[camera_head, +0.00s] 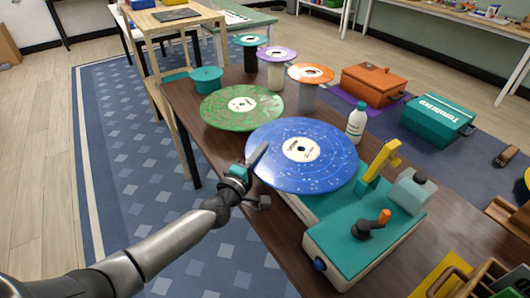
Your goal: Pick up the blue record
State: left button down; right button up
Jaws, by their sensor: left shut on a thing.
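The blue speckled record (325,165) with a cream label is in the middle of the head view, over the far end of a teal-topped record player (345,240). My left gripper (256,170) is at the record's left edge and shut on it. Whether the record touches the player below is hidden. The yellow arm (382,160) of the player stands beside the record's right edge. My right gripper is not in view.
A green record (225,107) lies behind the blue one on the brown table (225,150). Teal, purple and orange discs on stands (310,74) are farther back. A white bottle (356,122) stands close behind the blue record. Wooden holders (475,280) are at front right.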

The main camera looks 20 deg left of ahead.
pick_arm(q)
notch_tip(320, 180, up, 8)
jog(key=p, duration=0.6)
jog(key=shift+r, duration=0.25)
notch_tip(320, 180, up, 11)
jog(key=p, duration=0.9)
jog(key=shift+f, duration=0.2)
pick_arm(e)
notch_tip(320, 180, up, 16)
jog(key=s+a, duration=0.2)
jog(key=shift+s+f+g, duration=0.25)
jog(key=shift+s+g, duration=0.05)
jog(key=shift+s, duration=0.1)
pick_arm(q)
jog(key=c, duration=1.5)
grip_release()
grip_shut()
jog(key=shift+s, duration=0.1)
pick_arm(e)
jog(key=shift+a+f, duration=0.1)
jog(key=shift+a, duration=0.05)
